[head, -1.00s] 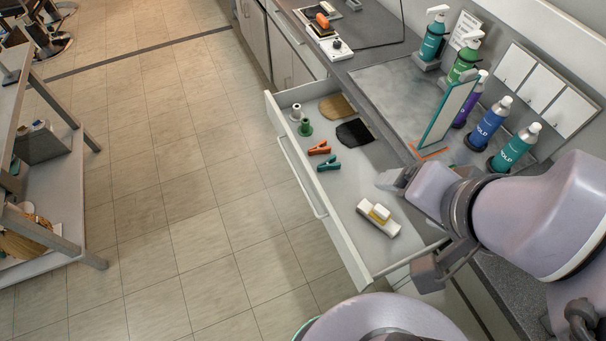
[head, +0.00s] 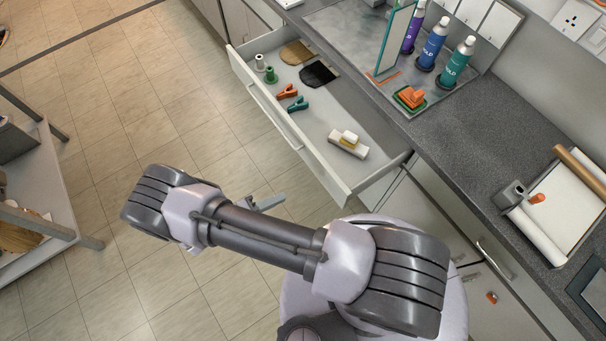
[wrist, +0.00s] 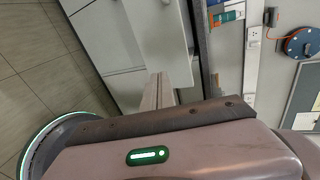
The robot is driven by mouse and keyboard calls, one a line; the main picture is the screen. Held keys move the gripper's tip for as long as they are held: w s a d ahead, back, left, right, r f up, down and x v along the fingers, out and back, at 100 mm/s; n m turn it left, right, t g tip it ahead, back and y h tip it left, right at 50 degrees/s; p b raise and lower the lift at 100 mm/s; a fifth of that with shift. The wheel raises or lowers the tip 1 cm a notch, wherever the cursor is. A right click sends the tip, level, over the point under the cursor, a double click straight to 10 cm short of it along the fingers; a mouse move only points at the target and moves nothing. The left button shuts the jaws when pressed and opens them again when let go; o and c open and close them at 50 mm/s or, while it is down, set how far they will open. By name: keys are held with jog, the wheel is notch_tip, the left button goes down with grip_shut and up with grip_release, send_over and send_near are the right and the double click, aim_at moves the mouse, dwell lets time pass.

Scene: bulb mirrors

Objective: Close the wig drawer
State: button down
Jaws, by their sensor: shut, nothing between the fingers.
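The open drawer (head: 318,158) sticks out from under the counter in the head view, its white front panel and bar handle (head: 276,116) facing the floor on the left. In it lie a tan hairpiece (head: 297,53), a black hairpiece (head: 318,74), two spools, an orange clip (head: 287,91), a teal clip (head: 297,104) and a pale block with a yellow piece (head: 348,143). My gripper (head: 268,203) is partly hidden behind my arm, over the floor in front of the drawer and apart from it in the picture. Its shut, empty fingers show in the wrist view (wrist: 158,90).
The grey counter (head: 455,140) carries bottles (head: 457,62), an upright mirror (head: 393,40), an orange item on a green dish (head: 411,97) and a paper roll (head: 535,235). A shelf rack (head: 45,215) stands at the left. The tiled floor between is clear.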

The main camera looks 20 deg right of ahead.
jog(key=b, duration=0.1)
send_near(323, 177)
jog(key=shift+n, duration=0.4)
jog(key=x, duration=0.5)
jog(key=shift+s+d+f, duration=0.1)
jog(key=shift+s, duration=0.05)
jog(key=shift+w+d, duration=0.25)
jog(key=shift+d, duration=0.35)
